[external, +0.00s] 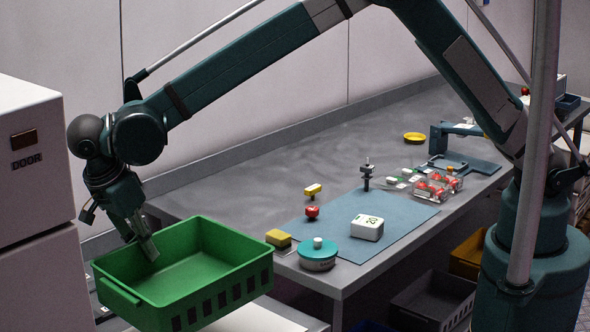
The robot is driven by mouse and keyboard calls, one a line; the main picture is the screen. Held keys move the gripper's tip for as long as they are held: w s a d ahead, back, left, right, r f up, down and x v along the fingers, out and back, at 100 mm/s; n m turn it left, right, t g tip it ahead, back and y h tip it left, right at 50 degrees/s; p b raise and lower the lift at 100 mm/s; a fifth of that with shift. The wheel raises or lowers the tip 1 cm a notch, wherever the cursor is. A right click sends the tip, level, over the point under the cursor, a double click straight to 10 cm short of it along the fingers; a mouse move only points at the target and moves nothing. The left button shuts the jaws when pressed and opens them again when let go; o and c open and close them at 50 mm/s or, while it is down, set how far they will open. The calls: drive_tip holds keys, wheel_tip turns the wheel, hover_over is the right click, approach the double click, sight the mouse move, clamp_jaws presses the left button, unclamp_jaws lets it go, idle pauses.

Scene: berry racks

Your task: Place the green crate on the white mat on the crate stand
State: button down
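The green crate (235,287) is at the lower left of the external view, open side up and seemingly empty. My gripper (146,247) straddles its far left wall. One pale finger lies inside the crate and the other goes down behind the wall, mostly hidden. The gripper appears shut on that wall. A white surface (262,320), probably the mat on the crate stand, shows below and right of the crate, which hides much of it. I cannot tell whether the crate touches it.
A grey bench (250,180) runs beside the crate. Near its close end are a yellow block (278,238), a teal round container (318,256) and a white block (367,228) on a blue mat (408,220). A white cabinet (30,180) marked DOOR stands left of my gripper.

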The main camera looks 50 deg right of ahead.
sight(148, 276)
drive_tip(key=shift+f, duration=1.05)
drive_tip(key=shift+f, duration=3.15)
drive_tip(key=shift+f+b, duration=0.4)
drive_tip(key=shift+f, duration=1.65)
drive_tip(key=c, duration=2.7)
unclamp_jaws()
drive_tip(key=shift+r, duration=0.15)
